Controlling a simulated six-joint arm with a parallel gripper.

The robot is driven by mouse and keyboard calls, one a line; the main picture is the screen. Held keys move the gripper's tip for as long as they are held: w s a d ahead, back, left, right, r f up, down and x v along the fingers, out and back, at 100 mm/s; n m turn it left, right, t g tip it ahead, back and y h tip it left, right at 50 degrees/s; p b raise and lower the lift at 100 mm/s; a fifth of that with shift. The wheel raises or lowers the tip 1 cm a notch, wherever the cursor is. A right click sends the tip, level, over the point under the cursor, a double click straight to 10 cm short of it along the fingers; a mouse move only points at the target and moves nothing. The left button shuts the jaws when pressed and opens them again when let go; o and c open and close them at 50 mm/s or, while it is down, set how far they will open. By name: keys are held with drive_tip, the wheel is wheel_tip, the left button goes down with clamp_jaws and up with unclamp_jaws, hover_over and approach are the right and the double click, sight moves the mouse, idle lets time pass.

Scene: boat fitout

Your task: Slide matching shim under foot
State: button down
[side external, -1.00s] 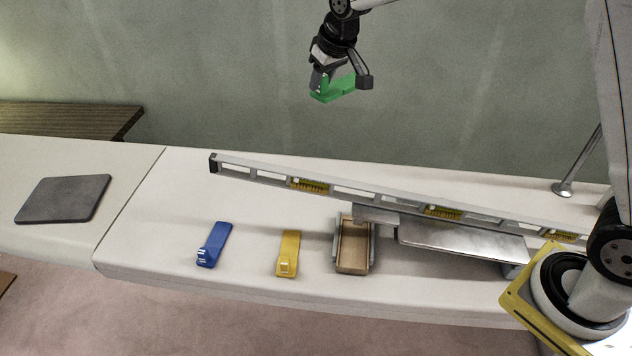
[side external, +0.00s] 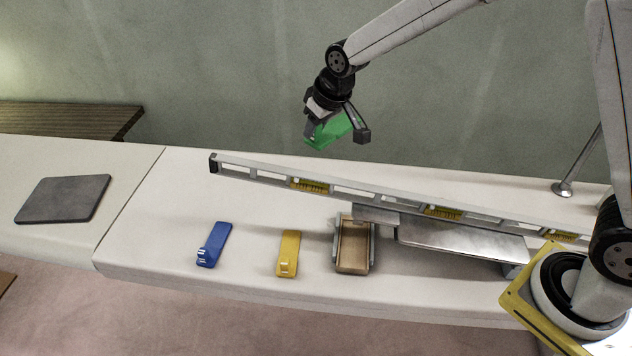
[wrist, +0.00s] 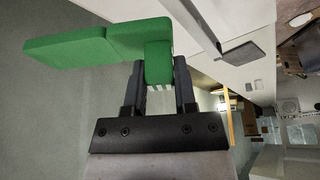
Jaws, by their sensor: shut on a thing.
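My gripper (side external: 335,122) is shut on a green shim (side external: 328,130) and holds it in the air above and behind the level. In the wrist view the gripper (wrist: 158,85) grips the raised end of the green shim (wrist: 75,50), whose flat part points left. A blue shim (side external: 214,245) and a yellow shim (side external: 288,253) lie on the white counter (side external: 170,200). A metal plate (side external: 465,245) stands to the right, under the level. A foot under its left end cannot be made out clearly.
A long level (side external: 345,190) with yellow inserts runs across the counter. A small wooden tray (side external: 353,250) with grey sides stands beside the yellow shim. A grey pad (side external: 63,199) lies at the far left. A thin metal post (side external: 580,160) rises at the right.

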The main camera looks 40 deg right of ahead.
drive_tip(key=s+a+f+n+y, duration=0.1)
drive_tip(key=s+a+f+n, duration=0.2)
drive_tip(key=s+a+f, duration=0.8)
drive_tip(key=s+d+f+n+g+y, duration=0.1)
drive_tip(key=s+f+n, duration=0.3)
drive_tip(key=s+f, duration=0.7)
drive_tip(key=shift+s+d, duration=0.65)
drive_tip(key=shift+w+f, duration=0.1)
drive_tip(key=shift+f, duration=0.15)
drive_tip(key=shift+w+d+f, duration=0.65)
drive_tip(key=shift+w+d, duration=0.75)
drive_tip(key=shift+d, duration=0.05)
drive_tip(key=shift+w+d+f, duration=0.7)
drive_tip(key=shift+w+d, duration=0.75)
drive_tip(key=shift+w+d+f, duration=0.65)
drive_tip(key=shift+w+d, duration=0.75)
drive_tip(key=shift+d, duration=0.05)
drive_tip(key=shift+w, duration=0.1)
